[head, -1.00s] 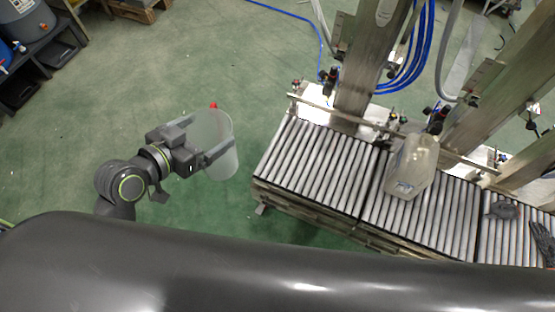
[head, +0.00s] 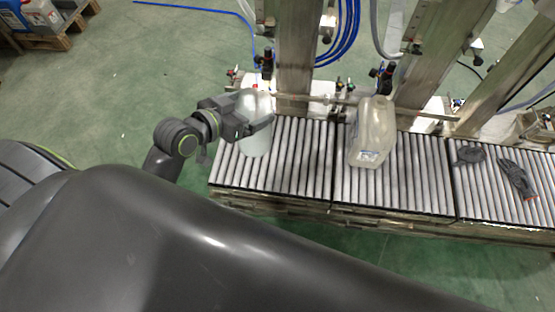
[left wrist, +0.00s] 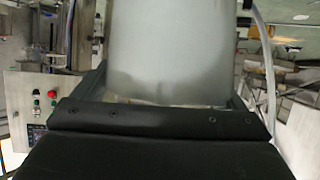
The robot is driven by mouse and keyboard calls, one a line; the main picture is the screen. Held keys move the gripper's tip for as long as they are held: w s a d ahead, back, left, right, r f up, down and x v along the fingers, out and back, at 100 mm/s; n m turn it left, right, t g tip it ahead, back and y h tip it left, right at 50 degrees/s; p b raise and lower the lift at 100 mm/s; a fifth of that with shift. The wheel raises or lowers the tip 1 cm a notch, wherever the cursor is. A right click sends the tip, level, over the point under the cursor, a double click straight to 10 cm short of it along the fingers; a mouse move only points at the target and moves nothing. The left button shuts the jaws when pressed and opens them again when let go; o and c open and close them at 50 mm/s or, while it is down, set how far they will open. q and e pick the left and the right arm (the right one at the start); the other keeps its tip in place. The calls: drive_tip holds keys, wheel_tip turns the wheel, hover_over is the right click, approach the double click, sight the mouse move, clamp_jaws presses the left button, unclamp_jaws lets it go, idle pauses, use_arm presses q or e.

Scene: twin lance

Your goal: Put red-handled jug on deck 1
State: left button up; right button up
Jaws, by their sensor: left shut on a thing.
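My left gripper (head: 248,124) is shut on a pale translucent jug (head: 257,143), over the left end of the roller deck (head: 300,165). A small red spot shows at the jug's top; I cannot make out its handle. The jug looks about upright, and I cannot tell whether its base touches the rollers. In the left wrist view the jug (left wrist: 168,50) fills the space between the fingers. My right gripper is not in view.
A larger clear jug (head: 374,132) stands on the middle roller section. Dark gloves (head: 515,177) lie on the right section. Metal posts (head: 296,60) and a rail rise behind the rollers. Blue hoses hang at the back. A control box with buttons (left wrist: 40,105) shows at left in the wrist view.

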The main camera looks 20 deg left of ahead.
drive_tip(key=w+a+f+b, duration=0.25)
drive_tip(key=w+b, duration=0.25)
drive_tip(key=b, duration=0.5)
use_arm(q)
drive_tip(key=w+a+f+n+y+b, duration=0.1)
drive_tip(key=w+a+f+b, duration=0.1)
drive_tip(key=f, duration=0.9)
drive_tip(key=w+a+f+n+y+b, duration=0.1)
drive_tip(key=w+a+f+b, duration=0.2)
drive_tip(key=f+b, duration=0.4)
drive_tip(key=w+a+f+n+t+y+b, duration=0.1)
drive_tip(key=w+a+f+y+b, duration=0.1)
drive_tip(key=f, duration=1.5)
drive_tip(key=shift+w+a+f+n+b, duration=0.3)
drive_tip(key=shift+w+a+b, duration=0.25)
drive_tip(key=shift+a+b, duration=0.85)
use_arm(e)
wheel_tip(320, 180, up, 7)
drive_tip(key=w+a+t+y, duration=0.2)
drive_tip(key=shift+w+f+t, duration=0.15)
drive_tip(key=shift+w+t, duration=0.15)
use_arm(q)
drive_tip(key=shift+d, duration=0.2)
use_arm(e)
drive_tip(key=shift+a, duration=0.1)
